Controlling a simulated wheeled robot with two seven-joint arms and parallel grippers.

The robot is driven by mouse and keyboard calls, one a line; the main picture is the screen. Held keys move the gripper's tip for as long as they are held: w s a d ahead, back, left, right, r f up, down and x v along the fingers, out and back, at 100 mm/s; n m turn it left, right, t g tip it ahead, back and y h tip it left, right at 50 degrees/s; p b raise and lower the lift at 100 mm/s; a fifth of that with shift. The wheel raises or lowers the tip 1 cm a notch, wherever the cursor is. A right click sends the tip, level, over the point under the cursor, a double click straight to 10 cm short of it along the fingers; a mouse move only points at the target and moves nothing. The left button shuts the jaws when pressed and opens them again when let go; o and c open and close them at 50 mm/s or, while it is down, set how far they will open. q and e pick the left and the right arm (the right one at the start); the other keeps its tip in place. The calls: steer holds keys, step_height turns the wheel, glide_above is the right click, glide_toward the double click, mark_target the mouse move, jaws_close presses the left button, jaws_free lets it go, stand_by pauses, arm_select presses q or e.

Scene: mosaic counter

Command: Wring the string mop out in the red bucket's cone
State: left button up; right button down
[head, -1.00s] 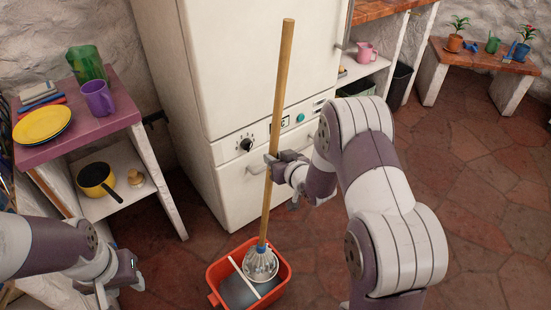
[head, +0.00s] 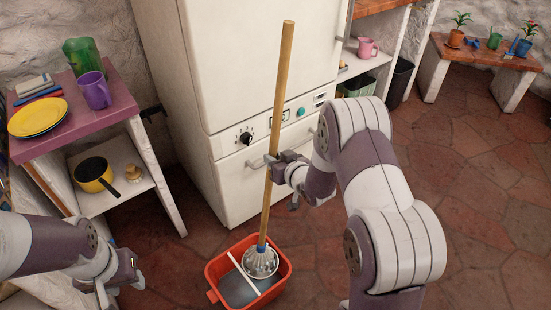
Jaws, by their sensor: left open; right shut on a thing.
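The string mop (head: 278,105) stands nearly upright, its long wooden handle leaning slightly right at the top. My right gripper (head: 271,166) is shut on the handle around its middle. The red bucket (head: 214,272) stands on the floor below, with a white bar across its top and grey water inside. The mop's lower end is in the metallic cone (head: 261,263) at the bucket's right side; its strings are hidden there. My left gripper (head: 122,284) is open and empty, to the left of the bucket and apart from it.
A white fridge-like cabinet (head: 262,65) stands close behind the mop handle. At left, a purple-topped shelf (head: 82,128) holds plates, a purple mug and a green pitcher, with a yellow pan (head: 93,177) below. Tiled floor is clear at right. A small bench (head: 480,52) stands far right.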

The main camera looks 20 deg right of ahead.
step_height(320, 180, down, 7)
steer(key=b, duration=0.5)
stand_by(1.3)
